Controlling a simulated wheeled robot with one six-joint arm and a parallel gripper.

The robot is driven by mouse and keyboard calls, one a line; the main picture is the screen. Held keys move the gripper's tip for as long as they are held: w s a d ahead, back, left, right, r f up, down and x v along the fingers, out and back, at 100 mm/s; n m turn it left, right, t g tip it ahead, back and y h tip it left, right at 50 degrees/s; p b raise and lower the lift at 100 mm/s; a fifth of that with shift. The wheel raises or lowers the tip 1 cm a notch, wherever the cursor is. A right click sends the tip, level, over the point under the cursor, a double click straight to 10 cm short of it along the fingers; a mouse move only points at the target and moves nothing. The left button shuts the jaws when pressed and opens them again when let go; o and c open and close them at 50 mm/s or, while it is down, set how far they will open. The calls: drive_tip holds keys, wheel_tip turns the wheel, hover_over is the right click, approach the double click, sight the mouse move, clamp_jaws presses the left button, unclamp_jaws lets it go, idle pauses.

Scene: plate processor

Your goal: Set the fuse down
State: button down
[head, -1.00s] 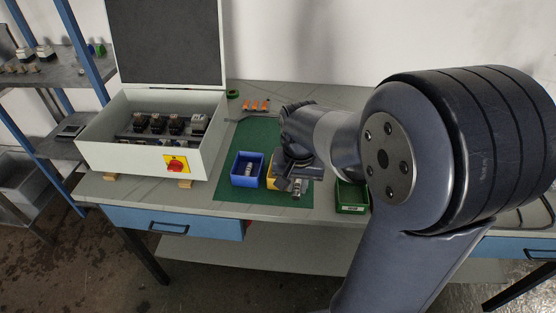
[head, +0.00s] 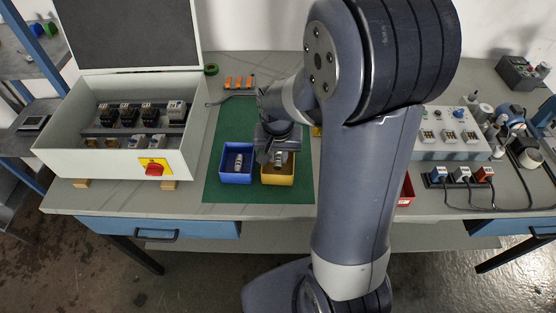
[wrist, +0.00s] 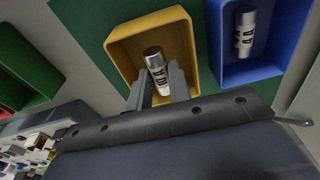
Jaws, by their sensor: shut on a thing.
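My gripper (head: 277,157) is shut on a fuse (wrist: 155,70), a silver cylinder with dark lettering on a pale label. The fuse also shows below the fingers in the head view (head: 279,160). In the wrist view the fingers (wrist: 162,88) hold it by its lower part in the picture, tilted, over the opening of the yellow bin (wrist: 124,52). I cannot tell whether it touches the bin floor. The yellow bin (head: 278,181) stands on the green mat (head: 225,125). A second fuse (wrist: 245,32) lies in the blue bin (head: 237,178) beside it.
A grey cabinet (head: 110,155) with an open lid and red switch stands left. Orange-handled tools (head: 239,82) lie behind the mat. A red bin (head: 406,190) and a white test panel (head: 450,150) stand right. A green bin (wrist: 25,65) shows in the wrist view.

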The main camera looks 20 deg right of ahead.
sight(278, 158)
drive_tip(key=shift+f, duration=1.45)
drive_tip(key=shift+f, duration=0.2)
drive_tip(key=c, duration=1.3)
unclamp_jaws()
drive_tip(key=shift+r, duration=0.15)
wheel_tip(278, 158, up, 12)
drive_tip(key=s, duration=0.1)
drive_tip(key=shift+s+a+p, duration=0.15)
drive_tip(key=shift+a+p, duration=0.1)
drive_tip(key=shift+p, duration=0.05)
